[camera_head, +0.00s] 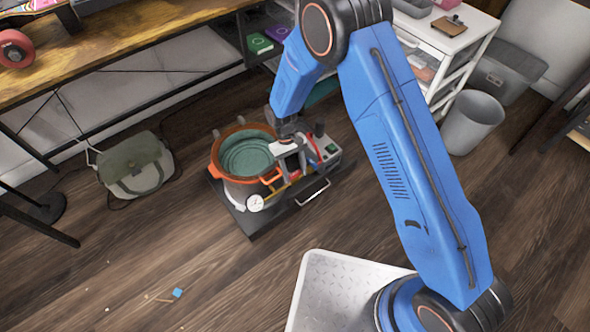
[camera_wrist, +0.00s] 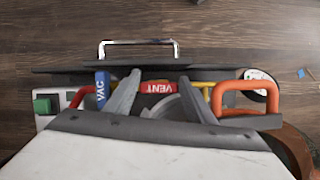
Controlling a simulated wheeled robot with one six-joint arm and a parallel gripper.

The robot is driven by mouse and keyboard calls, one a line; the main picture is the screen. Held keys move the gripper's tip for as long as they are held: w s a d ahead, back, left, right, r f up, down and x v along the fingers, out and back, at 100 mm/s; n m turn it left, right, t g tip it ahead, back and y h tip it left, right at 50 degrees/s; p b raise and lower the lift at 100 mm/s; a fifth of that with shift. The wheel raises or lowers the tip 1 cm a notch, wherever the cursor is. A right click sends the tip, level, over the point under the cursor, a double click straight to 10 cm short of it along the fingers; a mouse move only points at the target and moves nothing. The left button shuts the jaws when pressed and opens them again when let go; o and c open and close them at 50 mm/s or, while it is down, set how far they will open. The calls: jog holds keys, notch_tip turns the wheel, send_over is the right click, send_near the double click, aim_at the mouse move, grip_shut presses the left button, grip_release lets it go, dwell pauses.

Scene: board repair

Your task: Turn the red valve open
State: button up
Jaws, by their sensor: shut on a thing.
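The red valve handle (camera_wrist: 158,87), marked VENT, lies crosswise between the two fingers in the wrist view. My gripper (camera_wrist: 158,82) is shut on it, with one grey finger at each end. A blue handle (camera_wrist: 101,90) marked VAC stands just left of the left finger. In the head view my gripper (camera_head: 293,160) is down at the front of the vacuum chamber unit, and I cannot make out the red handle clearly there. The open chamber pot (camera_head: 232,186) with an orange rim stands left of my gripper.
A round gauge (camera_head: 256,203) and an orange pot handle (camera_wrist: 228,92) sit close beside the valves. A metal cart handle (camera_wrist: 138,44) sticks out at the front. A green switch (camera_wrist: 42,106) is at the left.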

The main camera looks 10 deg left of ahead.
jog(key=shift+w+a+n+t, duration=0.15)
jog(key=shift+n+t, duration=0.15)
jog(key=shift+n, duration=0.5)
jog(key=shift+c, duration=0.2)
jog(key=shift+w, duration=0.15)
jog(key=o, duration=1.1)
jog(key=shift+c, duration=0.2)
jog(key=shift+r, duration=0.15)
